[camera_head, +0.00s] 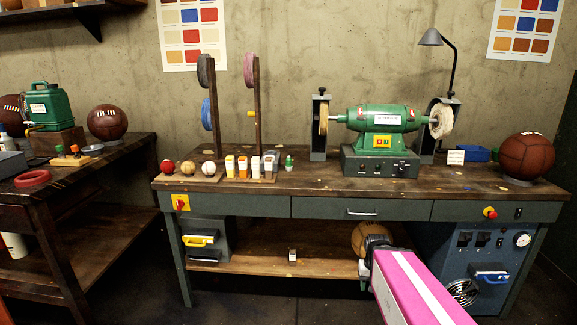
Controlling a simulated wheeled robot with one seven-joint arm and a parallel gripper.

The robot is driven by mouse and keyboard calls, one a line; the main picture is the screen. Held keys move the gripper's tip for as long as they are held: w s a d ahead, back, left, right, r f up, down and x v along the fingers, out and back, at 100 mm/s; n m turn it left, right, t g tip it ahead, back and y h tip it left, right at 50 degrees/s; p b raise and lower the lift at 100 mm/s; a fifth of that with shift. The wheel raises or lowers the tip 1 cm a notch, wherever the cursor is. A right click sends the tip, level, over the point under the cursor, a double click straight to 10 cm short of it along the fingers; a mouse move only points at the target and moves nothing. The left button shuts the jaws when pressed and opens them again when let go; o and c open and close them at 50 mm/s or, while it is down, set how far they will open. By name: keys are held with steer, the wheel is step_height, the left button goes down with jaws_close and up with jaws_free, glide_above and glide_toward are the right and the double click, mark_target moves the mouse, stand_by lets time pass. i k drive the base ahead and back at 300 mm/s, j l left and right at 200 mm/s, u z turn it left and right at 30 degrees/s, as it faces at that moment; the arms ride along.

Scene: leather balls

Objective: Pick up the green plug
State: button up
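A small green plug-like piece (289,160) stands on the workbench top, between the row of small bottles and the green grinding machine. It looks green above with a paler lower part, and is too small to make out in detail. My pink arm reaches in from the lower right. Its dark end with my gripper (366,262) is in front of the bench's lower shelf, below the bench top and to the right of the green piece, well apart from it.
The workbench (240,204) carries balls, small bottles, upright racks, the green machine (382,117) and a brown ball (526,157). Another brown ball (368,238) is on the lower shelf behind my arm. A side table (60,185) stands left. Bench top right of the green piece is partly clear.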

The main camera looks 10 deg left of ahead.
mark_target(288, 165)
steer(key=u, duration=0.85)
